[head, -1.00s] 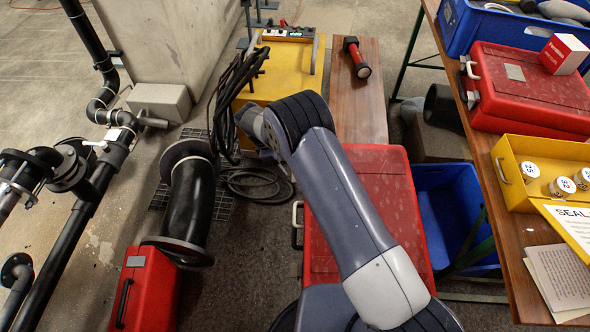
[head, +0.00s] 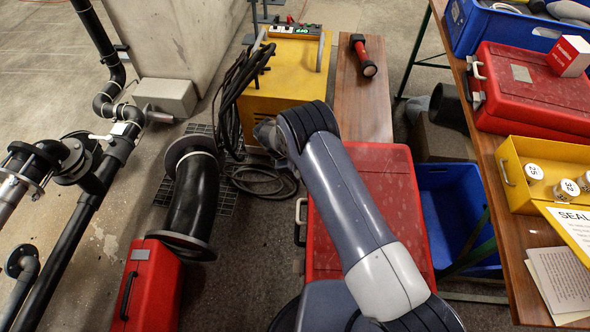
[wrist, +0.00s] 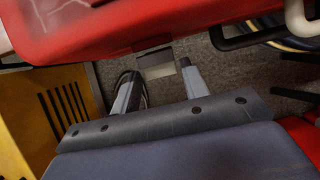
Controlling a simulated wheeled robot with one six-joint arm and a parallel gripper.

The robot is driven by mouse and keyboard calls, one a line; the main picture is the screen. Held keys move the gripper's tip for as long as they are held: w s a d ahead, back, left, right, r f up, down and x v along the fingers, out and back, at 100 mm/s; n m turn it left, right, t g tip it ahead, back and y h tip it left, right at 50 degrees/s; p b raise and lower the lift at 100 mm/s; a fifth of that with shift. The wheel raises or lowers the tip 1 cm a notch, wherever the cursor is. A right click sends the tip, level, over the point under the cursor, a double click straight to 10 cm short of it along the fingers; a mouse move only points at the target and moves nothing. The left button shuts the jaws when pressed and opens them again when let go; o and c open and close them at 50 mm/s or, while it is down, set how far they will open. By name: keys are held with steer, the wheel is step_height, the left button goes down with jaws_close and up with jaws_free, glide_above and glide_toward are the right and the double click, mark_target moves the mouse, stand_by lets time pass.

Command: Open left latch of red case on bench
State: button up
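The red case (head: 385,180) lies on the bench, partly covered by my arm in the head view. Its red side (wrist: 130,25) fills the top of the wrist view. A small grey latch (wrist: 155,62) sits at the case's lower edge in that view. I cannot tell whether it is fastened. My gripper (wrist: 158,72) is open, with one finger on each side of the latch. I see no clear contact. A pale and black handle (wrist: 298,22) is to the right of the latch.
A yellow machine (head: 285,75) with draped black cables stands just beyond my wrist. A red torch (head: 362,55) lies on the wooden bench (head: 365,110). Another red case (head: 535,90) is on the right table, and a red box (head: 150,285) is at lower left. A blue crate (head: 450,215) stands below.

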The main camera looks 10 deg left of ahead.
steer(key=c, duration=0.6)
steer(key=f+b, duration=0.1)
steer(key=b, duration=0.1)
steer(key=shift+a+h+b, duration=0.25)
steer(key=shift+h+b, duration=0.1)
steer(key=shift+h, duration=0.05)
steer(key=shift+s+a+r+h+b, duration=0.15)
steer(key=shift+h+b, duration=0.15)
steer(key=shift+b, duration=0.55)
steer(key=shift+r, duration=0.1)
steer(key=o, duration=1)
steer(key=v, duration=1)
steer(key=shift+a+r, duration=0.25)
steer(key=shift+r, duration=0.1)
